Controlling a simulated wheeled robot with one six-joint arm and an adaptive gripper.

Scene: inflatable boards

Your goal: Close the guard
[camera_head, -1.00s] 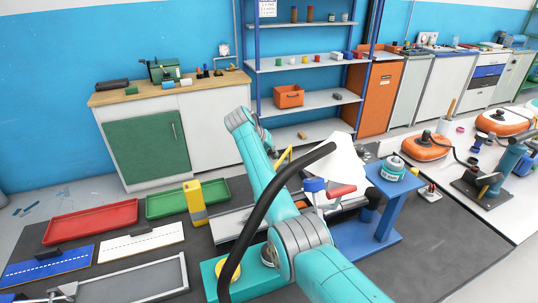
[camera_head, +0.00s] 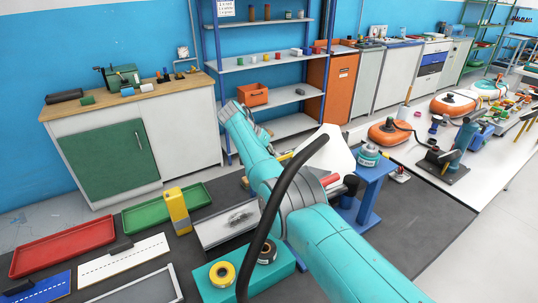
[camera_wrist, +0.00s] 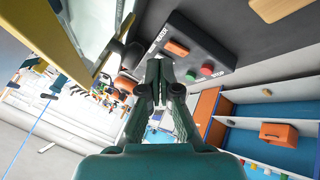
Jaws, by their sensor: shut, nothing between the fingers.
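In the wrist view my gripper (camera_wrist: 160,66) is shut and empty, its fingertips just below a dark control box. A clear panel with a yellow edge (camera_wrist: 62,52), which looks like the guard, slants across the upper left, apart from the fingertips. A dark round-ended rod (camera_wrist: 128,58) lies beside it, close left of my fingers. The control box (camera_wrist: 180,45) carries an orange part, a red button (camera_wrist: 207,69) and a green button (camera_wrist: 190,75). In the head view my arm hides my fingertips, and I cannot make out the guard clearly.
In the head view a blue stand (camera_head: 368,190) with a teal-labelled tin is right of my arm. A yellow post (camera_head: 177,211), a green tray (camera_head: 150,214) and a red tray (camera_head: 62,247) are left. Open dark mat (camera_head: 425,200) lies at right.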

